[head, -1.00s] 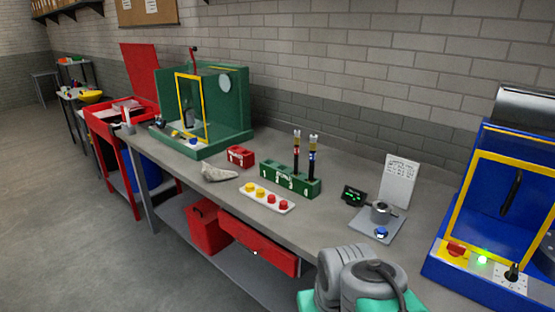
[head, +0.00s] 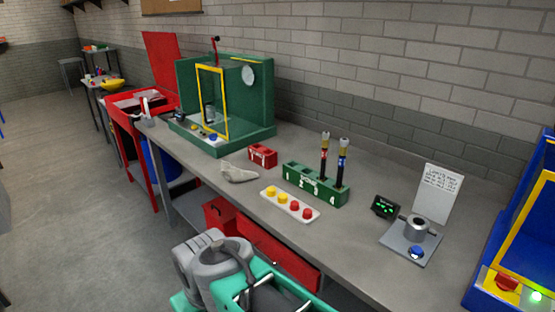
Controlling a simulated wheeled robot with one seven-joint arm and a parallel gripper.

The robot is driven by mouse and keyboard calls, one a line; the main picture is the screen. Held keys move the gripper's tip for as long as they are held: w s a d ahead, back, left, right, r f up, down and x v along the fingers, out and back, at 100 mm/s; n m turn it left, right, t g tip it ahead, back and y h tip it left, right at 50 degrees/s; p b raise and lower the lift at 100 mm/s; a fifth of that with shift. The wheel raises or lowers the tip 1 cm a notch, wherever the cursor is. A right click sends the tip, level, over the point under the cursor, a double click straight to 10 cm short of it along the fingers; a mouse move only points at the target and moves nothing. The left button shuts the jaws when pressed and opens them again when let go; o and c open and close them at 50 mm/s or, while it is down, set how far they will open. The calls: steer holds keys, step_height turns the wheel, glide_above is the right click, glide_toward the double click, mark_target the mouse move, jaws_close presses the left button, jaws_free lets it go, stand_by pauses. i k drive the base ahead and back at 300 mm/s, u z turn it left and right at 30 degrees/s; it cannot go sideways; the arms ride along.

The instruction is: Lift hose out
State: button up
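Two black hoses with metal upper ends stand upright in the green numbered rack on the workbench. The hose with a red band (head: 324,157) is on the left. The hose with a blue band (head: 341,163) is on the right, and both stand toward the rack's right end. Their lower ends are hidden inside the green rack (head: 298,184). The rack's left slots look empty. My grey and teal arm fills the bottom of the view, in front of the bench. My gripper is not in view, so nothing shows of what it holds.
A white plate with yellow and red buttons (head: 290,204) lies before the rack. A small red block (head: 262,156) and a grey cloth-like piece (head: 239,172) lie left. Right stand a metal cup fixture (head: 416,227), a display (head: 385,207) and a card (head: 441,192). Green (head: 256,117) and blue machines flank the bench.

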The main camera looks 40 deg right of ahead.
mark_target(325, 134)
steer(key=z, duration=0.1)
steer(key=i, duration=1.1)
steer(key=z, duration=0.55)
